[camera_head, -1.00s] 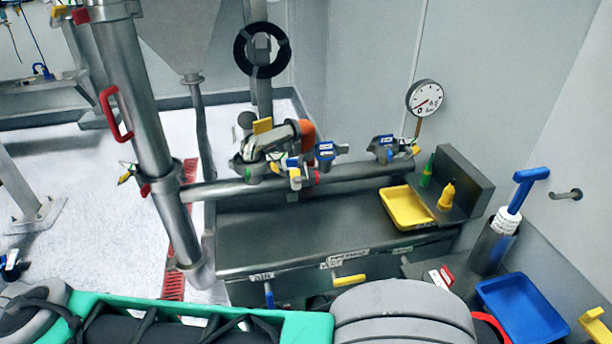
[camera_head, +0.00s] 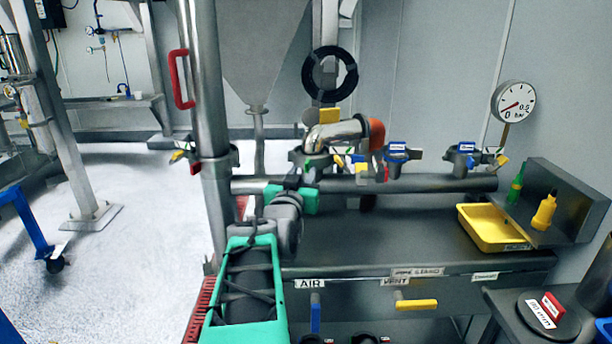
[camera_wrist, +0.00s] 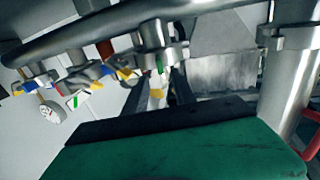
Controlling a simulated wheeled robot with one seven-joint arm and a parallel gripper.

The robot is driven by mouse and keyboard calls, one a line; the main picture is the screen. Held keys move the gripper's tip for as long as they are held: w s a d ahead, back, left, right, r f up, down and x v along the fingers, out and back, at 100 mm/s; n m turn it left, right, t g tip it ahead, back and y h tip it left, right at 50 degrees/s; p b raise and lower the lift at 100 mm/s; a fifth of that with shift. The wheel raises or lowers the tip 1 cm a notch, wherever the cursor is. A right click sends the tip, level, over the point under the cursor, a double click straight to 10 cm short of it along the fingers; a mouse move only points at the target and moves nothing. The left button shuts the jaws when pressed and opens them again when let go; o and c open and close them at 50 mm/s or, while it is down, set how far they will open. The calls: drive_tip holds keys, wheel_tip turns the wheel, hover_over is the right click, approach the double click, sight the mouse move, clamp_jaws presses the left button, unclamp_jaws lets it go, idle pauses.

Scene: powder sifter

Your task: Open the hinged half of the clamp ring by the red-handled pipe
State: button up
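The upright steel pipe (camera_head: 207,90) has a red handle (camera_head: 180,79) on its upper left side. Its clamp ring (camera_head: 217,158) sits at mid-height, with small yellow and red parts at its left; whether its hinged half is closed cannot be told. In the wrist view, which looks upside down, the pipe (camera_wrist: 289,85), its ring (camera_wrist: 288,36) and the handle (camera_wrist: 312,142) are at the right. My gripper (camera_head: 304,176) is right of the ring, by the horizontal pipe and below the curved elbow. In the wrist view its dark fingers (camera_wrist: 158,88) look apart, with nothing clearly held.
A horizontal pipe (camera_head: 430,186) with blue-labelled valves (camera_head: 397,151) crosses above the grey bench (camera_head: 400,230). A steel elbow (camera_head: 338,134) rises near my gripper. A yellow tray (camera_head: 490,228) and a gauge (camera_head: 513,101) are at the right. The floor left of the pipe is open.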

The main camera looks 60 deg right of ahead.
sight(306, 166)
drive_tip(key=x, duration=0.5)
drive_tip(key=shift+c, duration=0.3)
drive_tip(key=shift+w, duration=0.1)
clamp_jaws()
idle(0.9)
